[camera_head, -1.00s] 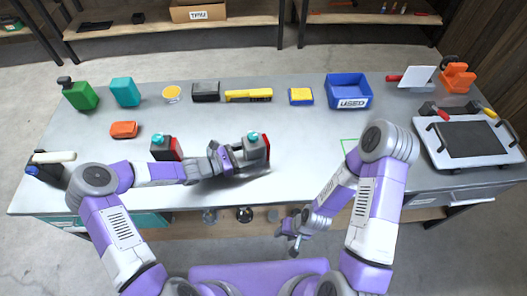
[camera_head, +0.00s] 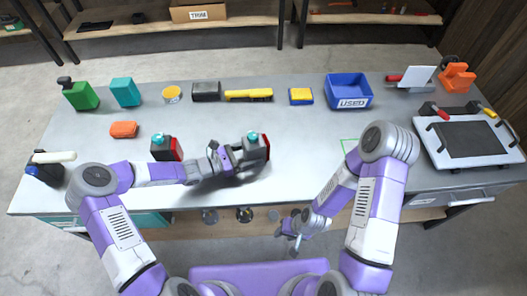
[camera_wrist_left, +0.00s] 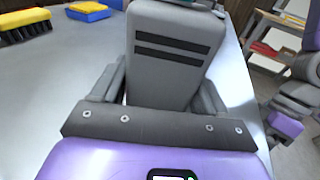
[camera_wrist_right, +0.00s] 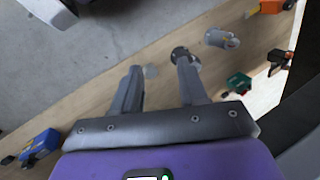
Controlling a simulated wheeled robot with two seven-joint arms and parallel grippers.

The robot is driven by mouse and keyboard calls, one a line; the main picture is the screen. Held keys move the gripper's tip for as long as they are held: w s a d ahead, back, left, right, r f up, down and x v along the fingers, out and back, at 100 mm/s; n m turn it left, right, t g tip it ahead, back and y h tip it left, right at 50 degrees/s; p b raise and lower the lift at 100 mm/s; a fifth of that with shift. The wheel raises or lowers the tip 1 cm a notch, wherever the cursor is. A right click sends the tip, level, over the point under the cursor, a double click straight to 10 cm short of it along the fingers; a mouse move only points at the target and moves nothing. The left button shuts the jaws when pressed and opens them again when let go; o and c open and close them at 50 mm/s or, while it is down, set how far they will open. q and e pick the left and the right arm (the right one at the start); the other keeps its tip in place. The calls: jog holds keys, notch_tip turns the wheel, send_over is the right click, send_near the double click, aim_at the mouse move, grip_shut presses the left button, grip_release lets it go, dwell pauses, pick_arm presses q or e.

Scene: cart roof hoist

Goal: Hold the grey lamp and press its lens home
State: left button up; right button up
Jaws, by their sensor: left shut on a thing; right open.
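The grey lamp (camera_head: 253,153) is in my left gripper (camera_head: 238,158) at the middle front of the bench. It has a teal part on top and a thin red face on its right side; I cannot tell how deep the lens sits. In the left wrist view the lamp's grey body (camera_wrist_left: 168,75) with two dark stripes stands between the fingers, which are shut on it. My right gripper (camera_head: 291,238) is open and empty, low in front of the bench edge. It also shows in the right wrist view (camera_wrist_right: 158,75).
A darker lamp (camera_head: 160,153) with a red side and teal top stands left of the held one. An orange block (camera_head: 123,130), yellow brush (camera_head: 248,95), yellow-blue sponge (camera_head: 301,96) and blue USED bin (camera_head: 348,102) lie farther back.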

dwell(0.3)
